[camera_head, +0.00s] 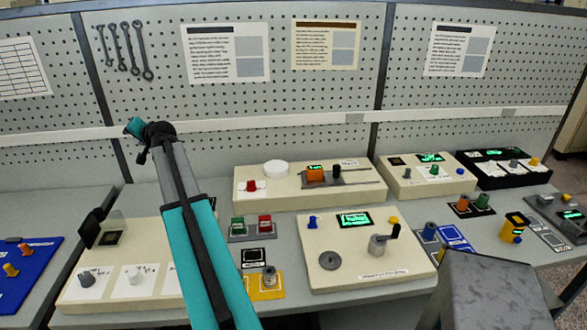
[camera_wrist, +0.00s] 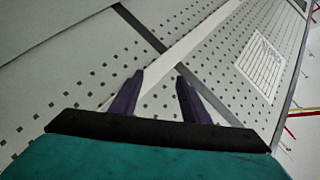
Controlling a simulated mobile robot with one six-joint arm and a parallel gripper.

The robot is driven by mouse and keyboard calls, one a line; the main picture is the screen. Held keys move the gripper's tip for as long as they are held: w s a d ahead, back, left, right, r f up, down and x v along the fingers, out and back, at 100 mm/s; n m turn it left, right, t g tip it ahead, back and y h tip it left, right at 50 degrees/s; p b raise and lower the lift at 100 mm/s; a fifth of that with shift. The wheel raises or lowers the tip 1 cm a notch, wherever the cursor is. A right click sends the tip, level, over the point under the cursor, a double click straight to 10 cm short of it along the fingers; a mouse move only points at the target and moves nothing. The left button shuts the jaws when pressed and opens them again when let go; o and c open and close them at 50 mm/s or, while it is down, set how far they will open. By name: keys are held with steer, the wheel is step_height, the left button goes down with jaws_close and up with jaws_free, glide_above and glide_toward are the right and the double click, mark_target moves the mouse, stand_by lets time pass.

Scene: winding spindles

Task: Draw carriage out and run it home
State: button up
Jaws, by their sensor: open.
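The carriage appears to be the orange block (camera_head: 316,174) on a dark slide rail (camera_head: 350,181), on top of a cream unit (camera_head: 295,200) at the middle back of the bench. A dark knob (camera_head: 336,171) stands beside the block on its right. The block sits toward the left end of the rail. My gripper (camera_wrist: 159,80) is open and empty in the wrist view, with its two dark fingers apart and pointed at the pegboard. The carriage is not in the wrist view. In the head view my arm rises left of the unit, and the gripper's fingers cannot be made out.
A cream crank box (camera_head: 330,272) stands in front of the carriage unit. Green and red blocks (camera_head: 250,226) and a yellow plate (camera_head: 265,290) lie left of it. More control boxes (camera_head: 425,180) stand to the right. The pegboard (camera_head: 330,95) closes off the back.

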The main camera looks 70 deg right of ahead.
steer(key=s+d+f+g+h, duration=0.1)
steer(key=s+d+f+g, duration=0.25)
steer(key=s+d, duration=0.95)
steer(key=m+g+y+b, duration=0.25)
steer(key=m+g, duration=0.35)
steer(key=g, duration=0.5)
glide_toward(337, 166)
step_height(337, 166, up, 3)
steer(key=a, duration=0.2)
steer(key=shift+w+f+h+b, duration=0.2)
steer(key=shift+w+h+b, duration=0.1)
steer(key=shift+h, duration=0.15)
steer(key=shift+p+x, duration=1.65)
steer(key=shift+x, duration=5.25)
steer(key=shift+s+a, duration=0.15)
